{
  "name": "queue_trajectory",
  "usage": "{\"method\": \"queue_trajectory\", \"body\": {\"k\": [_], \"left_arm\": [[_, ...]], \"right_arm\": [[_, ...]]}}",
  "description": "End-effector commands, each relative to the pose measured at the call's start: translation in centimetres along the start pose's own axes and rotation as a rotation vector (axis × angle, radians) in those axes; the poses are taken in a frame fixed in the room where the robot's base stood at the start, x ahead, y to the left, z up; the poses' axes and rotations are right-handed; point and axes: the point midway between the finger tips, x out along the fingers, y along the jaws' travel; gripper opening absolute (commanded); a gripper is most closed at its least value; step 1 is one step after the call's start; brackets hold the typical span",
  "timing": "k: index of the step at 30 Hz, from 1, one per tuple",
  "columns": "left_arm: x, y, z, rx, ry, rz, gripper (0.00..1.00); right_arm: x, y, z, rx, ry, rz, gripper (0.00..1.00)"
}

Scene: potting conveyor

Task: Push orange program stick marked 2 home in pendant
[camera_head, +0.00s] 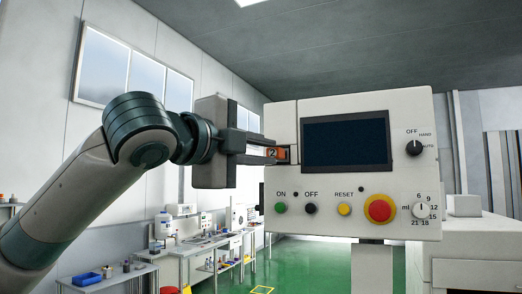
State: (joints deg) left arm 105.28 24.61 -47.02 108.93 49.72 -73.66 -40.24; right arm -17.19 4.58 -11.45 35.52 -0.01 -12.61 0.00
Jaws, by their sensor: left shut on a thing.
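The pendant (336,185) is a pale box with a dark screen (345,141), facing me in the middle right of the head view. The orange program stick marked 2 (273,153) is at the pendant's left side, by a dark slot area left of the screen. My left gripper (263,152) comes in from the left and is shut on the stick, with its fingertips close to the pendant. How deep the stick sits in the slot is hard to tell. My right gripper is not in view.
The pendant face carries a green ON button (280,208), a black OFF button (311,209), a yellow RESET button (344,209), a red stop button (380,209) and two knobs. Workbenches (205,245) stand behind on the left. The green floor between is open.

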Motion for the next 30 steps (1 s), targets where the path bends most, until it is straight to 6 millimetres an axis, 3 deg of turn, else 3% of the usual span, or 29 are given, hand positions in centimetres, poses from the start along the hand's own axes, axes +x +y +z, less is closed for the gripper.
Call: {"method": "queue_trajectory", "body": {"k": [27, 28, 30], "left_arm": [[1.6, 0.0, 0.4, 0.0, -0.001, 0.0, 0.0], [1.6, 0.0, 0.4, 0.0, -0.001, 0.0, 0.19], [1.6, 0.0, 0.4, 0.0, -0.001, 0.0, 0.35]], "right_arm": [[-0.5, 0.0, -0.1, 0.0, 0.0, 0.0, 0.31], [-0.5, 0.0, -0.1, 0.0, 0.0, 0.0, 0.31], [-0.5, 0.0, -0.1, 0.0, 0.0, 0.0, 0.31]]}}
